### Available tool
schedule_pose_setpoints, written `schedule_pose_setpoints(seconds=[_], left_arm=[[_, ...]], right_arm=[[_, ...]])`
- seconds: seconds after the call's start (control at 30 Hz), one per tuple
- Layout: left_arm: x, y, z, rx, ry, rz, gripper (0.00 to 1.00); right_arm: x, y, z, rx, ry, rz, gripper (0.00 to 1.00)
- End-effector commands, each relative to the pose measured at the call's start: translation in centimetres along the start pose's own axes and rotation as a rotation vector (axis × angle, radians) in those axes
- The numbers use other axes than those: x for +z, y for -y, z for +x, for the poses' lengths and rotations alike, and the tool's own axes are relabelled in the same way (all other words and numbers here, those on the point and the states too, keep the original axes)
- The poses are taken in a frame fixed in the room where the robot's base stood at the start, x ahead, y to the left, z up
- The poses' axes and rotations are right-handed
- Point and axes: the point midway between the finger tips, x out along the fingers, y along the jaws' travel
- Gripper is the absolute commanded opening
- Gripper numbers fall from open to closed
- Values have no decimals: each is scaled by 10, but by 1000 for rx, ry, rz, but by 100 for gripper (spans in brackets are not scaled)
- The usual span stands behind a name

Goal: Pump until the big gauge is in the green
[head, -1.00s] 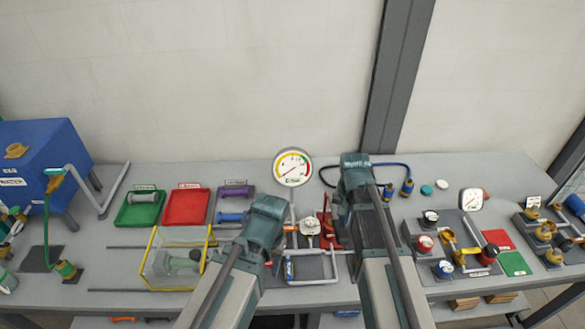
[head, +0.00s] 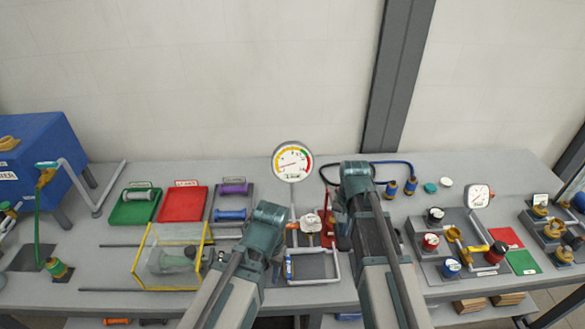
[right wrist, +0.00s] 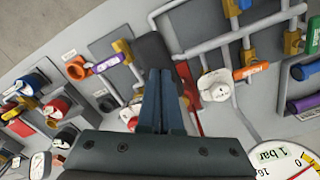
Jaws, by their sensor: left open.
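The big round gauge (head: 293,161) stands upright at the back middle. Its small needle seems to point toward the lower left, outside the green band at the upper right. It shows partly at the lower right of the right wrist view (right wrist: 290,163). The red pump part (head: 327,217) stands below the gauge, partly behind my right arm. In the right wrist view, my right gripper (right wrist: 158,75) has its fingers close together around a black handle (right wrist: 153,48), which extends past the tips. My left gripper (head: 272,268) is open left of the pump, mostly hidden by its wrist.
A yellow-framed clear box (head: 150,255) stands left of my left arm. A green tray (head: 135,208) and red tray (head: 183,205) lie behind it. A small gauge (head: 477,197) and valve panel are at right. Grey pipes (head: 315,281) frame the pump's front.

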Motion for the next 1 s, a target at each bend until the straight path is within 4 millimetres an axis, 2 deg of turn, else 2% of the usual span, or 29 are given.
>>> schedule_pose_setpoints(seconds=[0.03, 0.4, 0.67, 1.0], left_arm=[[0, -1, 9, 0, 0, 1, 50], [-2, -3, 35, -1, 0, 3, 50], [-2, -2, 26, -1, 0, 2, 50], [1, 2, -18, 0, 0, -3, 50]], right_arm=[[-1, 0, 9, -1, -2, 0, 0], [-1, 0, 35, -1, -3, 0, 0], [-2, 0, 26, -1, -3, 1, 0], [-2, 0, -18, 0, -3, 0, 0]])
